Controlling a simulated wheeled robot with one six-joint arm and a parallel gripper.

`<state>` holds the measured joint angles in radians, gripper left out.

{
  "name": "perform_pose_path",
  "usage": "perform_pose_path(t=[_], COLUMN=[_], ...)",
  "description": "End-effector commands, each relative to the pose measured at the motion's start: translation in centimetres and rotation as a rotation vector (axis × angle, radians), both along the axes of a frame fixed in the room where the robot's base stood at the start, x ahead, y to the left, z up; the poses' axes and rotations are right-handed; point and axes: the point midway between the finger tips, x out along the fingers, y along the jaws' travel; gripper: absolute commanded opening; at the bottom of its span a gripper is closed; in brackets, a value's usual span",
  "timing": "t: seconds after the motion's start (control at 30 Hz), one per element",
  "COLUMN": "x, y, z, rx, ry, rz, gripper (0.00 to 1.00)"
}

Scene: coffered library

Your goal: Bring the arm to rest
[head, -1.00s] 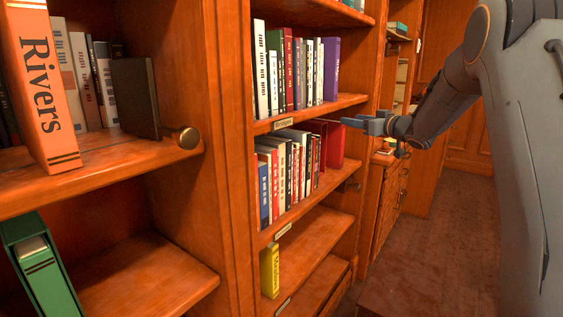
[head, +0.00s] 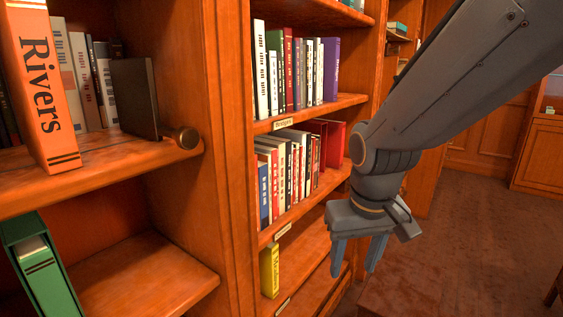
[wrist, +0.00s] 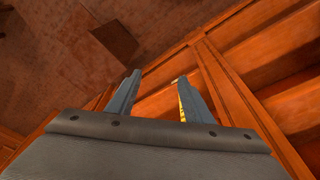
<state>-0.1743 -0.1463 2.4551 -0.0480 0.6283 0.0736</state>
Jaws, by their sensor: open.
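My gripper (head: 357,256) hangs fingers down in the head view, in front of the lower shelves of the middle bookcase. Its two fingers are apart with nothing between them. In the wrist view the open fingers (wrist: 155,98) point toward the bookcase's lower shelves and the floor. My arm comes down from the upper right of the head view and hides part of the bookcase's right side.
A bookcase (head: 236,190) fills the left and middle. An orange "Rivers" book (head: 42,90) stands at the left. A yellow book (head: 269,270) stands on a low shelf, left of my gripper. The brown floor (head: 470,250) at right is open.

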Motion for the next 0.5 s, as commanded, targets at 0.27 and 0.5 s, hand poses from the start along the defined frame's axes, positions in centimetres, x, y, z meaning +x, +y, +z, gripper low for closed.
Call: perform_pose_path(t=[0.27, 0.5], x=[-9.9, -9.5], y=[2.0, 0.2], z=[-1.4, 0.7], rx=[0.043, 0.034], ry=[0.208, 0.210], rz=[0.053, 0.004], gripper=[0.47, 0.47])
